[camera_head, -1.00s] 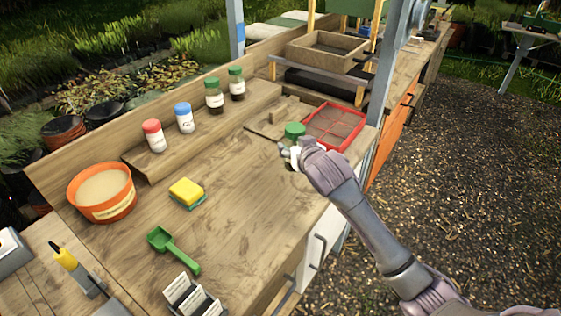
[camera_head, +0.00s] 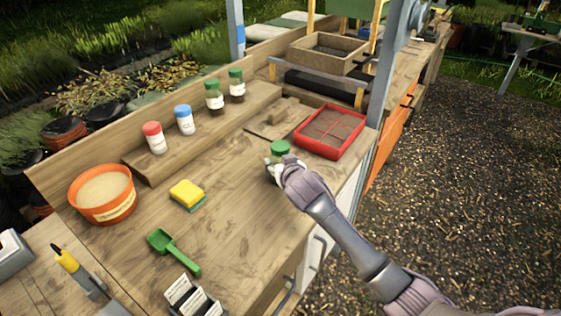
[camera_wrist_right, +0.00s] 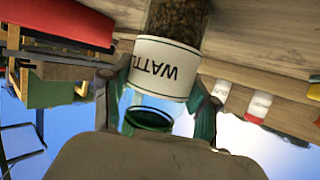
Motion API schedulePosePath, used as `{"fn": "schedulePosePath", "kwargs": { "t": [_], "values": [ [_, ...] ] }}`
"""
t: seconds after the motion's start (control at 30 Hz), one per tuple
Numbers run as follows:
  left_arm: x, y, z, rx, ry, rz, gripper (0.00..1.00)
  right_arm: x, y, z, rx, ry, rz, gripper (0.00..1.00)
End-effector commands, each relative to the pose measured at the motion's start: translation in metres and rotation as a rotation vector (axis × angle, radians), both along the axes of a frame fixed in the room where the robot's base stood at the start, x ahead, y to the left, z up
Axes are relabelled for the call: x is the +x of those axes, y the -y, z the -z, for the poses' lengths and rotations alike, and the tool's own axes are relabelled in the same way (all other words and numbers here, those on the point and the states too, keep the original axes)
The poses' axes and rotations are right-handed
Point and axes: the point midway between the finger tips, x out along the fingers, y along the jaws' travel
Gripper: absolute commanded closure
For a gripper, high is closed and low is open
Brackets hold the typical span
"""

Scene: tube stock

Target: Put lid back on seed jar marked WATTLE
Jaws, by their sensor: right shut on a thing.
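The seed jar marked WATTLE (camera_wrist_right: 165,68) shows upside down in the right wrist view, with brown seeds behind its glass. A green lid or rim (camera_wrist_right: 148,118) shows at its top end; whether it is fully seated cannot be told. In the head view the green lid (camera_head: 280,147) is over the jar, whose body is mostly hidden by my gripper. My right gripper (camera_head: 280,168) is shut on the jar, with one finger on each side of it. Whether the jar touches the bench cannot be told. My left gripper is not in view.
A red sieve tray (camera_head: 352,147) lies behind and right of the jar. Jars with red (camera_head: 152,128), blue (camera_head: 183,110) and green lids (camera_head: 236,73) stand on the raised shelf. A sponge (camera_head: 186,192), green scoop (camera_head: 160,240) and orange tub (camera_head: 76,200) are left. The bench middle is clear.

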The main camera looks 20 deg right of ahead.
Motion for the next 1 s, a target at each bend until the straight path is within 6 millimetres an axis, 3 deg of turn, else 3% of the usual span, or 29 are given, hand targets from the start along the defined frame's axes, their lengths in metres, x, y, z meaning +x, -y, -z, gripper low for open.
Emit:
{"fn": "schedulePosePath", "kwargs": {
  "t": [0.33,0.37,0.5,0.87,1.0],
  "values": [
    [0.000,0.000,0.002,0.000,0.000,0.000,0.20,0.000,0.000,0.003,0.001,0.002,0.000,1.00],
    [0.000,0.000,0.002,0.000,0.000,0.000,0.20,0.000,0.000,0.004,0.001,-0.001,0.000,0.39],
    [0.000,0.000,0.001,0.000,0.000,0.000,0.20,0.000,0.000,0.003,0.001,0.000,0.000,0.16],
    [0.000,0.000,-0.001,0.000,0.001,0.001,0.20,0.000,0.000,-0.001,0.000,0.001,0.000,0.16],
    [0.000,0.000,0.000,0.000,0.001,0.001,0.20,-0.012,0.000,-0.004,0.001,-0.001,0.000,0.16]
  ]
}}
